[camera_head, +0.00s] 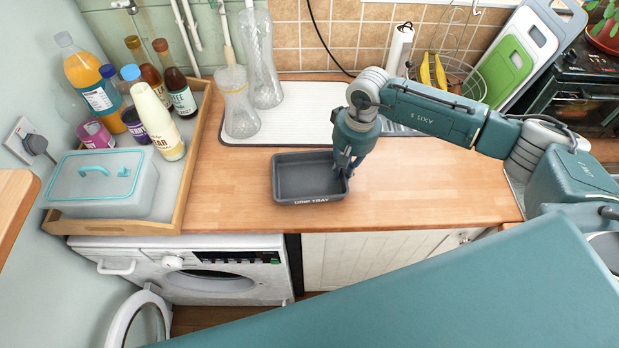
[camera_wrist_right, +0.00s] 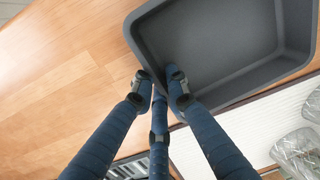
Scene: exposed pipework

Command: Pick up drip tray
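The drip tray (camera_head: 309,187) is a dark grey, shallow rectangular tray with its name on the front side. It is at the wooden counter's middle and looks about level; I cannot tell whether it touches the counter. My right gripper (camera_head: 346,167) comes down from above at its right side. In the right wrist view, the fingers of the gripper (camera_wrist_right: 158,82) straddle the wall of the tray (camera_wrist_right: 225,45). One fingertip is inside, another outside, and they look closed on the wall. The tray is empty. My left gripper is not in view.
A white draining board (camera_head: 300,110) lies behind the tray, with clear plastic bottles (camera_head: 240,115) at its left. A wooden tray (camera_head: 190,165) with bottles and a lidded box (camera_head: 100,185) stands left. The wooden counter (camera_head: 430,195) is clear at right. A washing machine (camera_head: 215,270) is below.

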